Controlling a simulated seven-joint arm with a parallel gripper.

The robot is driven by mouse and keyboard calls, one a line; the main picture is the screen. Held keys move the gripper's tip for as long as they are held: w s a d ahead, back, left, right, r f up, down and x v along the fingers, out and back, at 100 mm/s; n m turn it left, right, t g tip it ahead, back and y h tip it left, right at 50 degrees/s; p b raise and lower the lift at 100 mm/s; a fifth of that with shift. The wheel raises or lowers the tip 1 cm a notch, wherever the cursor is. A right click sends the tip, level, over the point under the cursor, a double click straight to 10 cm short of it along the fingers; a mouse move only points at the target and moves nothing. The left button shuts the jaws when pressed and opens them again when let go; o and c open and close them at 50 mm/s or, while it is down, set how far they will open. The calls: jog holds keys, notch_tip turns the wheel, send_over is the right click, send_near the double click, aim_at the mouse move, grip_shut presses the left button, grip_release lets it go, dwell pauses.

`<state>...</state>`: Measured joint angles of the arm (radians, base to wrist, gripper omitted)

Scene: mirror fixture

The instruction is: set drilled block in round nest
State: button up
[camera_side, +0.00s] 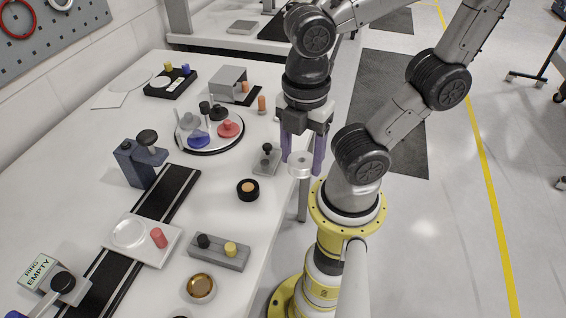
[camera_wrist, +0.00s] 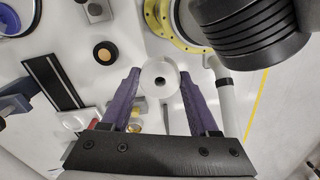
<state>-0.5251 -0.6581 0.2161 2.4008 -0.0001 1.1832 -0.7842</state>
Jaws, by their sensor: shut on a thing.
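A pale round block (camera_side: 300,159) with a hole in its top sits between the two purple fingers of my gripper (camera_side: 302,164). In the wrist view the block (camera_wrist: 160,78) lies between the fingertips of my gripper (camera_wrist: 159,80), which is shut on it. A slim grey post (camera_side: 303,205) stands below the block; I cannot tell whether the block rests on it. A white plate (camera_side: 152,256) at the front left has a round recess (camera_side: 128,233) beside a red peg. A black ring (camera_side: 248,190) with a tan centre lies nearer me. I cannot tell which is the round nest.
A round tray (camera_side: 210,148) holds several coloured pieces. A dark clamp-like stand (camera_side: 138,165) rises beside a black strip (camera_side: 168,199). Bare table surrounds the black ring.

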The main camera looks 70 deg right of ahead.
jog(key=shift+w+a+r, duration=0.1)
jog(key=shift+w+r, duration=0.1)
jog(key=shift+r, duration=0.15)
jog(key=w+a+r, duration=0.5)
jog(key=w, duration=0.3)
send_over(130, 233)
notch_tip(130, 233, down, 10)
jog(key=shift+w+f, duration=0.1)
jog(key=shift+f, duration=2.15)
jog(key=shift+f, duration=0.7)
jog(key=o, duration=1.5)
jog(key=shift+o, duration=0.4)
